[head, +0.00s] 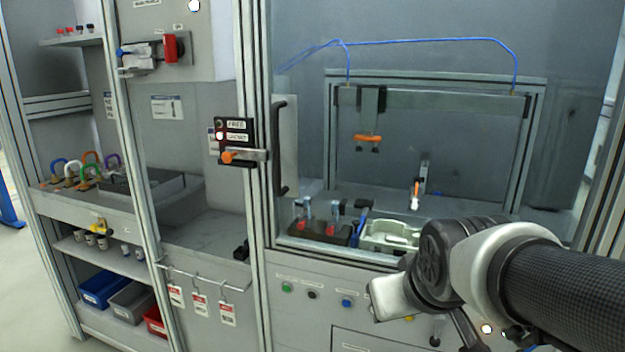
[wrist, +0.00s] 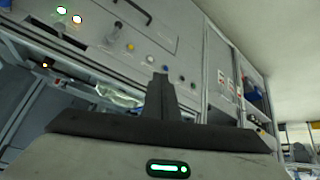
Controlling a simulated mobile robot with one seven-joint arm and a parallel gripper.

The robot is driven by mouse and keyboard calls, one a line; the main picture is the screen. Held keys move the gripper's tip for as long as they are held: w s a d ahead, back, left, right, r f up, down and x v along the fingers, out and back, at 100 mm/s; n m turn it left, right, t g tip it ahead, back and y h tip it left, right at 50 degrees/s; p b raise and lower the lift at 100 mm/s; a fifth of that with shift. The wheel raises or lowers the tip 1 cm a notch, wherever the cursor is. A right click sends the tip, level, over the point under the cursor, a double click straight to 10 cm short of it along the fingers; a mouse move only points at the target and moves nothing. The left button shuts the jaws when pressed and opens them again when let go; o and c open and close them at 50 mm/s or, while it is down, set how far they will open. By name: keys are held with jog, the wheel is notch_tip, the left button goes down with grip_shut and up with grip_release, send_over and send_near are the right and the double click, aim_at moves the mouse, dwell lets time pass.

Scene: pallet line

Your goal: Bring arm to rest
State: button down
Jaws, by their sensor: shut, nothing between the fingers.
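My gripper (wrist: 161,90) shows in the wrist view with its two dark fingers together and nothing between them. In the head view my arm comes in from the lower right, in front of the machine's lower panel (head: 345,280). The fingers cannot be made out clearly in the head view. The arm looks clear of the panel, though the exact gap cannot be told.
A glazed cell door with a dark handle (head: 281,148) stands behind the arm. A latch with an orange knob (head: 228,156) is left of it. Padlocks (head: 90,163) sit on the left shelf, and red tags (head: 199,305) hang from a rail. Open floor (head: 30,265) shows at far left.

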jog(key=s+r+m+g+p, duration=0.1)
jog(key=s+r+m+g, duration=0.1)
jog(key=s, duration=0.8)
notch_tip(320, 180, up, 23)
jog(key=p, duration=2.2)
jog(key=shift+d+f+p, duration=0.15)
jog(key=shift+d+p, duration=0.05)
jog(key=shift+p, duration=0.15)
